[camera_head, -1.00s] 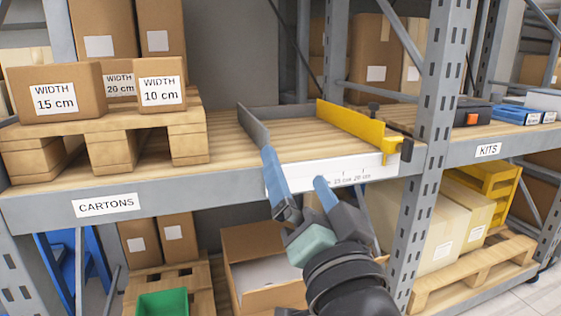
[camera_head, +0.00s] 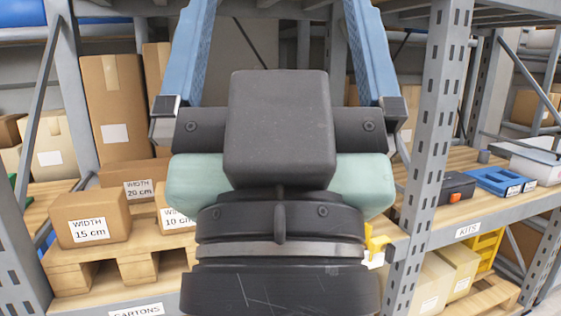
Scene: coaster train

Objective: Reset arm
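My gripper (camera_head: 280,30) is raised close in front of the camera and fills the middle of the view. Its two blue fingers point up and stand wide apart, with nothing between them. The fingertips run to the top edge of the picture. My gripper and wrist hide most of the shelf's middle, including the grey guide. Only a bit of the yellow guide (camera_head: 375,243) shows to the right of my wrist.
Cartons marked 15 cm (camera_head: 90,218), 20 cm (camera_head: 127,178) and 10 cm (camera_head: 172,212) stand on a wooden pallet (camera_head: 75,270) at left. A grey rack post (camera_head: 436,130) stands at right. Blue trays (camera_head: 497,180) and a dark box (camera_head: 457,188) lie on the kits shelf.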

